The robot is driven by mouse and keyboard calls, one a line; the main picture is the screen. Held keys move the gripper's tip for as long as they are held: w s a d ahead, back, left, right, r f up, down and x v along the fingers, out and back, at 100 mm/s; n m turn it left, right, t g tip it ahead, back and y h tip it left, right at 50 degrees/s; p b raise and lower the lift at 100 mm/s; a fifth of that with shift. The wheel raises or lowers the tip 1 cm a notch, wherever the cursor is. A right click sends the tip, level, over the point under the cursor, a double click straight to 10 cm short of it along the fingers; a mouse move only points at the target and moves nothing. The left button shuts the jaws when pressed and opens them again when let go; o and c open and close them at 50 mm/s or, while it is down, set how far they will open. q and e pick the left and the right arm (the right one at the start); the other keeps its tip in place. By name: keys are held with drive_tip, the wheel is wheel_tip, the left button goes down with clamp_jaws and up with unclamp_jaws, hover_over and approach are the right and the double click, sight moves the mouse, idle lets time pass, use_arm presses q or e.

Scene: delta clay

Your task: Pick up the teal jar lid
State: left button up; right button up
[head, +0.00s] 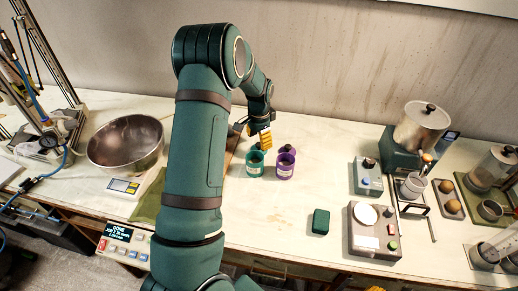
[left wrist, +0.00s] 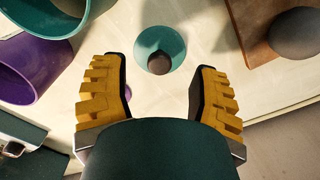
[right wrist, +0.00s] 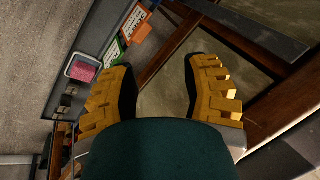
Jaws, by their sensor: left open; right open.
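The teal jar lid (left wrist: 148,39) is a round disc with a dark knob (left wrist: 159,62). In the left wrist view it lies on the pale bench top, in line with the gap between my fingers. My left gripper (left wrist: 161,64) is open, with yellow ridged fingers, and nothing is held in it. In the head view the left gripper (head: 262,139) hangs just behind the teal jar (head: 255,171). I cannot clearly make out the lid there. My right gripper (right wrist: 160,72) shows only in its own wrist view, open and empty, away from the lid.
A purple jar (head: 285,171) stands right of the teal jar; both show close at the left of the left wrist view. A brown board with a grey rounded object (left wrist: 297,34) lies opposite. A dark green block (head: 320,221) and grey devices (head: 375,238) stand farther right.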

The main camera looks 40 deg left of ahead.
use_arm(q)
drive_tip(key=shift+f, duration=1.45)
drive_tip(key=shift+c, duration=0.4)
drive_tip(key=c, duration=0.9)
drive_tip(key=shift+r, duration=0.1)
